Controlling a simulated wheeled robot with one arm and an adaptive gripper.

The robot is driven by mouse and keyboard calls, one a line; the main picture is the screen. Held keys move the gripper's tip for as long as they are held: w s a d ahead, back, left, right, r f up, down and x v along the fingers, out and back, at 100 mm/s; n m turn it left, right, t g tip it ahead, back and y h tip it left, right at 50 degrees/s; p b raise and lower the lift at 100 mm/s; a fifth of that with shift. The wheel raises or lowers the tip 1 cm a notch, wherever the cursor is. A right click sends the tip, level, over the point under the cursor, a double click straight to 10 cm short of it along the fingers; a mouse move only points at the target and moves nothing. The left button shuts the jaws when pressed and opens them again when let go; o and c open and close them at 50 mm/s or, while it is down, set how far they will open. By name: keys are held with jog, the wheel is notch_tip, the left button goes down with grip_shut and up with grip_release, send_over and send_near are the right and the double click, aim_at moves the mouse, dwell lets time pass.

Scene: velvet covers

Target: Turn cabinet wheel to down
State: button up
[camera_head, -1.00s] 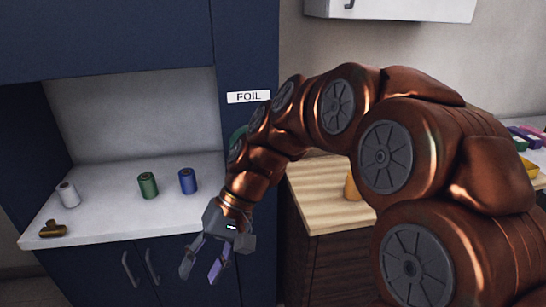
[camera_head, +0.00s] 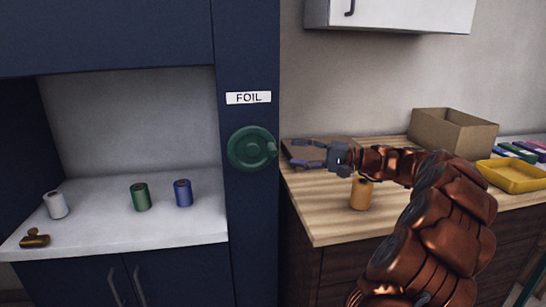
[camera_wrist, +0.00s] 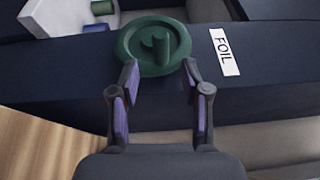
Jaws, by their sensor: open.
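The cabinet wheel (camera_head: 252,148) is a round green disc with a knob, mounted on the dark blue cabinet post just below the white FOIL label (camera_head: 249,97). In the head view its knob is on the right side of the disc. In the wrist view the wheel (camera_wrist: 153,45) lies ahead of the fingertips, with its knob standing up near the middle. My gripper (camera_head: 297,153) is open and empty, to the right of the wheel, with its fingers pointing left toward it. In the wrist view my gripper (camera_wrist: 161,75) has its fingers apart; contact with the wheel rim cannot be told.
White, green and blue spools (camera_head: 141,197) and a brass object (camera_head: 34,238) sit on the white shelf at left. On the wooden counter (camera_head: 325,222) are an orange spool (camera_head: 360,194), a cardboard box (camera_head: 452,132) and a yellow tray (camera_head: 512,176). A white cabinet (camera_head: 400,14) hangs above.

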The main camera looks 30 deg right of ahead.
aim_at(273, 149)
jog(key=shift+x, duration=3.65)
jog(key=shift+w+d+r, duration=0.1)
jog(key=shift+d+r, duration=0.05)
grip_shut()
